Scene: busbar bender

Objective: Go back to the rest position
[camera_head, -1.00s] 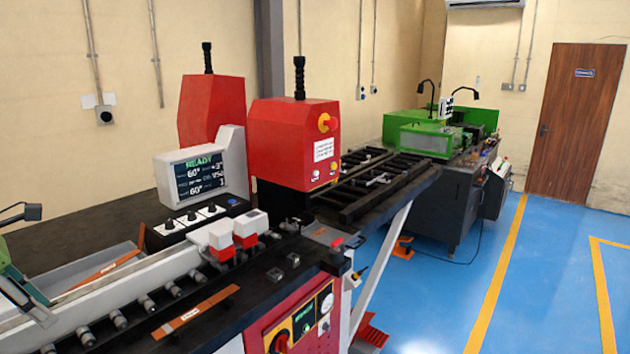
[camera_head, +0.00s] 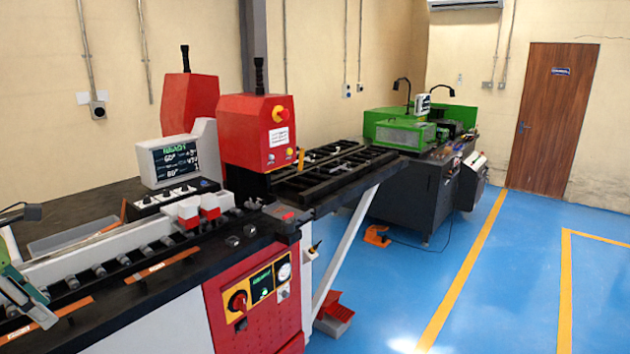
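A teal and pale jointed piece (camera_head: 22,292) reaches in at the left edge, low over the front of the bending machine. My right gripper is not in view. The busbar bender has a red housing (camera_head: 245,132) and a display (camera_head: 177,160) reading READY.
A black slatted table (camera_head: 325,177) extends behind the bender. A green-topped machine (camera_head: 405,130) stands farther back. A red pedal (camera_head: 332,308) and an orange pedal (camera_head: 377,235) are on the floor. The blue floor (camera_head: 500,290) at right is clear up to the brown door (camera_head: 552,120).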

